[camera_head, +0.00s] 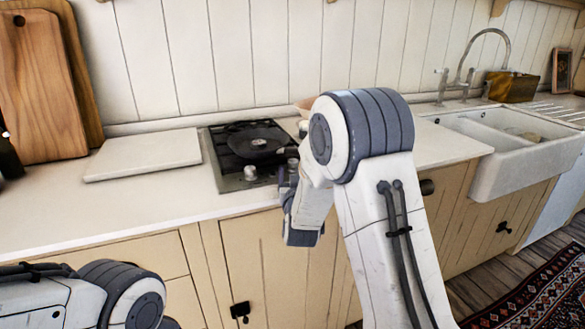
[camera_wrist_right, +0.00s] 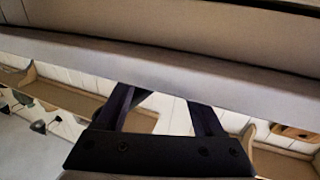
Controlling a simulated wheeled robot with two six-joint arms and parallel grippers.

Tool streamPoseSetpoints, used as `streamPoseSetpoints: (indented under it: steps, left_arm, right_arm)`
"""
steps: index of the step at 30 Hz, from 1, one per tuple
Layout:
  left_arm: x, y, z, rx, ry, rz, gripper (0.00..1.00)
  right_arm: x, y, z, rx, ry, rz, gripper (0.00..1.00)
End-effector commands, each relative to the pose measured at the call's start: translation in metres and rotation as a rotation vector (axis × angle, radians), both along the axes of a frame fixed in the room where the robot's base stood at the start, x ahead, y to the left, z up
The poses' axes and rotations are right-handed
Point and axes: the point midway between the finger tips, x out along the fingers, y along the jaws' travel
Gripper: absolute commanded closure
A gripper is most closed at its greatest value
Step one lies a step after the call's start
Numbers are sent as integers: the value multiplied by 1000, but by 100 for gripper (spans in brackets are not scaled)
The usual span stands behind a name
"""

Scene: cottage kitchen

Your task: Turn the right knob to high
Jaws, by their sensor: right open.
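The dark cooktop (camera_head: 224,160) is set into the white counter, with a black pan (camera_head: 258,141) on it. A light metal left knob (camera_head: 250,173) stands on its front strip. The right knob (camera_head: 293,163) shows only in part, beside my right gripper (camera_head: 287,181), and its setting cannot be read. My right gripper is at the cooktop's front right corner, partly hidden by my arm; contact with the knob cannot be told. In the right wrist view its two dark fingers (camera_wrist_right: 160,105) stand apart with no knob visible between them. My left gripper is out of view.
A pale board (camera_head: 145,155) lies left of the cooktop, and wooden boards (camera_head: 42,90) lean on the wall. A white sink (camera_head: 510,150) with a tap is at the right. Cabinet doors (camera_head: 270,260) are below the counter. The counter front left of the cooktop is clear.

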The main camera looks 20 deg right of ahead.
Motion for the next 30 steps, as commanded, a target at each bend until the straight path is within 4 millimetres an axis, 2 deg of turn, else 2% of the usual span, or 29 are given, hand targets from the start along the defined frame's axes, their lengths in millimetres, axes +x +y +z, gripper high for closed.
streamPoseSetpoints:
  steps: [3, 7, 17, 18, 22, 23, 30]
  left_arm:
    - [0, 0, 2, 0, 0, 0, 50]
    - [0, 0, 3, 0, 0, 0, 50]
    - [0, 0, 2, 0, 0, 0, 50]
    - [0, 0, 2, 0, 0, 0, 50]
    - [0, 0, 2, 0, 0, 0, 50]
    - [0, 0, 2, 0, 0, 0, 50]
    - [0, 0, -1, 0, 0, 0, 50]
  right_arm:
    - [17, -5, 0, -1, 0, 0, 31]
    - [27, -8, 0, -1, 1, 0, 31]
    - [30, -8, 0, 0, 1, 1, 31]
    - [30, -8, 0, 0, 1, 1, 46]
    - [30, -8, 0, 0, 1, 1, 96]
    - [30, -8, 0, 0, 1, 1, 100]
    - [29, -8, -1, 0, 0, 17, 100]
